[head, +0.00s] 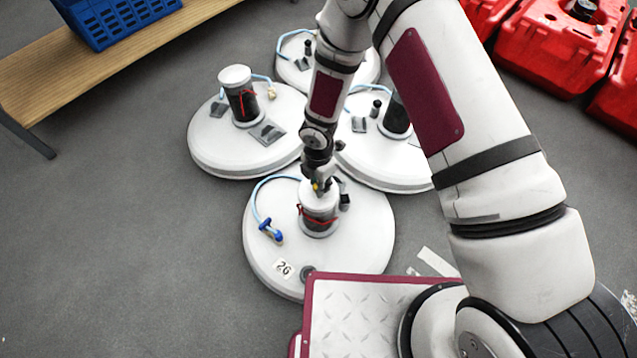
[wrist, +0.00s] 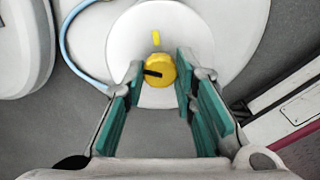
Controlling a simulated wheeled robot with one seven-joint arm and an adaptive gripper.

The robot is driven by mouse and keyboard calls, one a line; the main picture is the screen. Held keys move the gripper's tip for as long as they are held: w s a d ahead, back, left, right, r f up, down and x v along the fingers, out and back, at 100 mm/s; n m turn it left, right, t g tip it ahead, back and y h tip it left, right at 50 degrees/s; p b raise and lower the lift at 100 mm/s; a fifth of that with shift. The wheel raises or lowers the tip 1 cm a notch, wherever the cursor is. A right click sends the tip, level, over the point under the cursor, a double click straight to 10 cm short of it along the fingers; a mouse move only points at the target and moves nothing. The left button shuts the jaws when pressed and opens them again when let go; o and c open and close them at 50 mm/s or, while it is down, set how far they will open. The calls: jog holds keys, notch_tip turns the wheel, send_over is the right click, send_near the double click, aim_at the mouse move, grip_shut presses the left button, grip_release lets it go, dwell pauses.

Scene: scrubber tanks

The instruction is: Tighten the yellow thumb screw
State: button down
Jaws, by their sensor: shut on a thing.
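The yellow thumb screw (wrist: 158,70) is a round yellow knob with a dark mark across its face. It stands on top of a white cap (wrist: 182,42), with a small yellow mark on the cap just beyond it. In the head view a bit of the screw's yellow (head: 316,187) shows at the top of the white-capped cylinder (head: 319,212) on the nearest white tank lid (head: 365,235). My gripper (wrist: 159,72) comes from above with its teal pads on either side of the screw and is shut on it. In the head view my gripper (head: 324,184) partly hides the screw.
The nearest lid carries a blue hose (head: 257,200), a blue fitting (head: 270,230) and a "26" label (head: 284,268). Several similar lids stand behind. A wooden bench (head: 90,65) with a blue crate (head: 118,20) is at left, red containers (head: 560,40) at right. Grey floor at left is clear.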

jog(key=m+b, duration=0.1)
jog(key=m, duration=0.5)
jog(key=shift+m, duration=0.3)
jog(key=m, duration=0.6)
jog(key=shift+a+r+m, duration=0.1)
jog(key=shift+m, duration=0.2)
jog(key=shift+b, duration=0.3)
jog(key=c, duration=1.3)
grip_release()
notch_tip(320, 180, up, 12)
